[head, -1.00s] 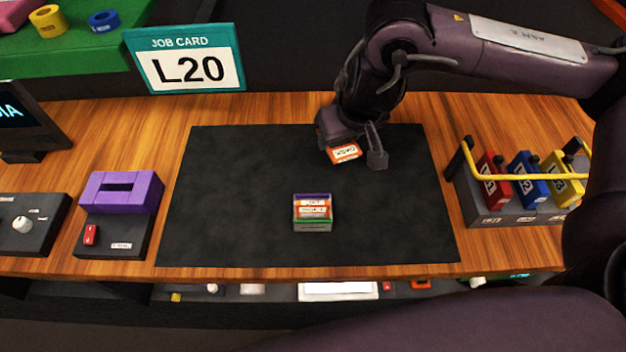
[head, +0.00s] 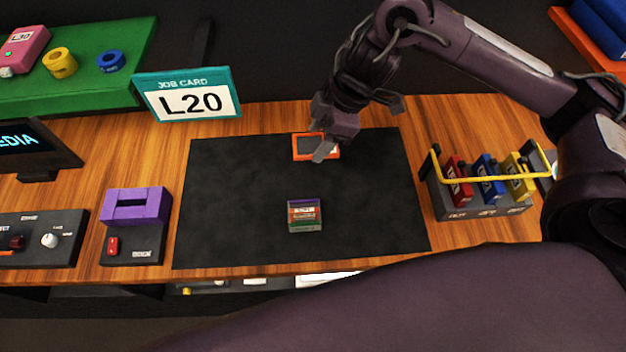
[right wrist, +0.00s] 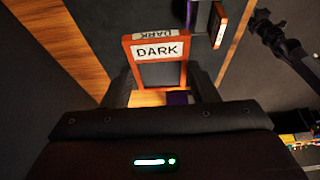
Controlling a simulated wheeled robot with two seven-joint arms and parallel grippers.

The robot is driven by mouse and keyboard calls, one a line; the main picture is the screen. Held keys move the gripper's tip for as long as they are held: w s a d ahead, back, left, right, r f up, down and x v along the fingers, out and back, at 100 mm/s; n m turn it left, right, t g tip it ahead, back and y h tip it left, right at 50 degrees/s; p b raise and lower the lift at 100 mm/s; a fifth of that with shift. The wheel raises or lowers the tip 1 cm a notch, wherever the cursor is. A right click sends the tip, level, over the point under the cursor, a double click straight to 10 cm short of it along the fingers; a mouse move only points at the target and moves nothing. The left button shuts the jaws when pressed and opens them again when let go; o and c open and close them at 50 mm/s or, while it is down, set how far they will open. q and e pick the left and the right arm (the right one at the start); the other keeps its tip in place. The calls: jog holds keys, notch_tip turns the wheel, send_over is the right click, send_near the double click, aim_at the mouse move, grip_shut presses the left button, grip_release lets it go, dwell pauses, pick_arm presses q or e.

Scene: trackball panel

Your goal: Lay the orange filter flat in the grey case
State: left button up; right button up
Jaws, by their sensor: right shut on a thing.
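The orange filter (head: 331,153) is an orange frame around a dark pane, seen at the far side of the black mat in the head view. My right gripper (head: 318,146) is shut on it. In the right wrist view the filter (right wrist: 158,72) shows between the fingers, with a white label reading DARK. A small grey case (head: 304,229) sits at the middle of the mat, apart from the gripper and nearer to me. It shows purple at the back and orange and green strips inside. My left gripper is not in view.
The black mat (head: 240,190) is clear around the case. A purple slotted block (head: 137,206) stands at left. A rack with a yellow rail (head: 490,177) holds red, blue and yellow pieces at right. The L20 job card (head: 190,103) stands at the back left.

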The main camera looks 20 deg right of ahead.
jog(key=p, duration=0.2)
send_over(313, 189)
jog(key=d, duration=0.1)
notch_tip(313, 189, down, 12)
jog(key=shift+s+d, duration=0.15)
notch_tip(313, 189, down, 5)
jog(key=shift+r+p, duration=0.15)
jog(key=shift+p, duration=0.25)
jog(key=shift+f, duration=0.2)
jog(key=o, duration=0.8)
jog(key=shift+c, duration=0.2)
